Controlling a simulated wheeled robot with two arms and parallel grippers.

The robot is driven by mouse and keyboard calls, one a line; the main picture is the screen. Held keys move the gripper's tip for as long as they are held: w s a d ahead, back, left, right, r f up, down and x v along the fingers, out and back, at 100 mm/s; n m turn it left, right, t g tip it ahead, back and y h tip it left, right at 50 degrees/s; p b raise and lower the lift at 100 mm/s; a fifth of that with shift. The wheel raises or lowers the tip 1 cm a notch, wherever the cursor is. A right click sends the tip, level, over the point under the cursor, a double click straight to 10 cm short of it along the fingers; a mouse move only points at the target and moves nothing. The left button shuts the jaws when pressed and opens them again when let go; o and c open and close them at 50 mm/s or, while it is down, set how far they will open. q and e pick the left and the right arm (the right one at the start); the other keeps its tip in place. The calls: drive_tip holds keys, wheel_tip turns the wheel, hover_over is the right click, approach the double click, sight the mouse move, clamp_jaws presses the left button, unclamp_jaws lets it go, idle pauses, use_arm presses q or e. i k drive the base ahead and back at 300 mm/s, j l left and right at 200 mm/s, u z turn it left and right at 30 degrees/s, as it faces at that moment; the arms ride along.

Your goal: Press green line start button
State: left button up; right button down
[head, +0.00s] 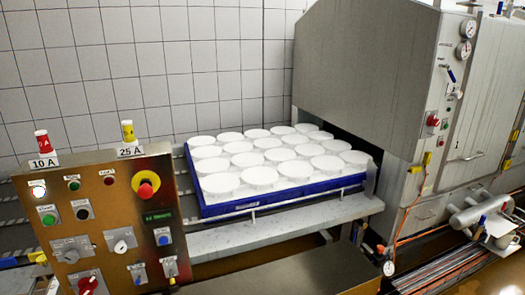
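A brassy control panel (130,215) stands at the lower left, tilted slightly in the picture. A green round button (48,219) sits on its left side in a pale square plate. A smaller dark green lamp or button (73,184) is above and to the right of it. A black button (83,212) sits right of the green button. I cannot read labels that say which is the line start. Neither of my grippers is in view.
The panel also carries a red mushroom button (146,188) on yellow, rotary switches and a small display (158,215). Behind it, a blue tray (280,196) of white round moulds lies on a conveyor before a grey metal machine (365,65). A tiled wall (150,60) closes the back.

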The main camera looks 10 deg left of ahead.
sight(48, 220)
drive_tip(key=u, duration=1.65)
